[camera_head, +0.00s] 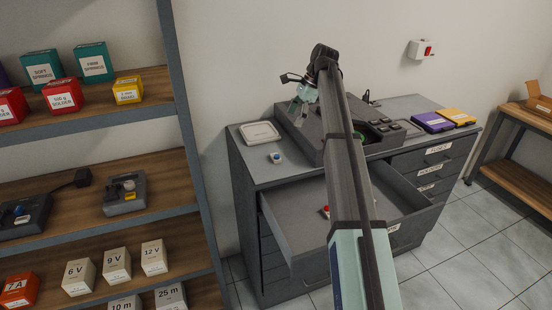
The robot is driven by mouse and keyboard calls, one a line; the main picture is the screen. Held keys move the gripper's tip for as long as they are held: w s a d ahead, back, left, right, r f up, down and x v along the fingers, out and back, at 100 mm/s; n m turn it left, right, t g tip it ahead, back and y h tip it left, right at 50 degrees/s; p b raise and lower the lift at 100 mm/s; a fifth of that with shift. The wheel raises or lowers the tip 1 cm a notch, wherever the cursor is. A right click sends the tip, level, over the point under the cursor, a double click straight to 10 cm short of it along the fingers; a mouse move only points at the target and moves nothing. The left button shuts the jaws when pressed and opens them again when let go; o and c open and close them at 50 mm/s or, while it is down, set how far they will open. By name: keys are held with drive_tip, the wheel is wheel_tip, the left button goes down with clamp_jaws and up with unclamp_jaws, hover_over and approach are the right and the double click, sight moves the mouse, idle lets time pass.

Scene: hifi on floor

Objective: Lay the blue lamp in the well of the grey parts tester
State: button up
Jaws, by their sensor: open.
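A small lamp with a blue top and a pale base (276,157) sits on the cabinet top, near its front left edge. The large grey parts tester (299,130) stands behind it and to the right. My arm crosses in front of the tester and hides its middle, so I cannot see the well clearly; a dark round recess with some green shows right of the arm. My gripper (297,108) hangs over the tester's left end, above and apart from the lamp. It is open and seems empty.
The grey cabinet (250,175) has an open drawer (290,225) with a small red-topped item (325,211) inside. A white tray (260,133) lies left of the tester. Purple (432,122) and yellow (458,117) boxes lie at right. A loaded shelf (90,220) stands left.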

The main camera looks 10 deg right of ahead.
drive_tip(key=p, duration=0.3)
hover_over(276, 157)
drive_tip(key=w+d, duration=0.2)
drive_tip(key=d, duration=0.1)
wheel_tip(276, 157, down, 10)
drive_tip(key=shift+s+a+f, duration=0.1)
drive_tip(key=shift+s, duration=0.05)
drive_tip(key=shift+p+x, duration=1.3)
drive_tip(key=shift+x, duration=1.25)
drive_tip(key=shift+s, duration=0.15)
drive_tip(key=c, duration=1)
drive_tip(key=shift+c, duration=0.7)
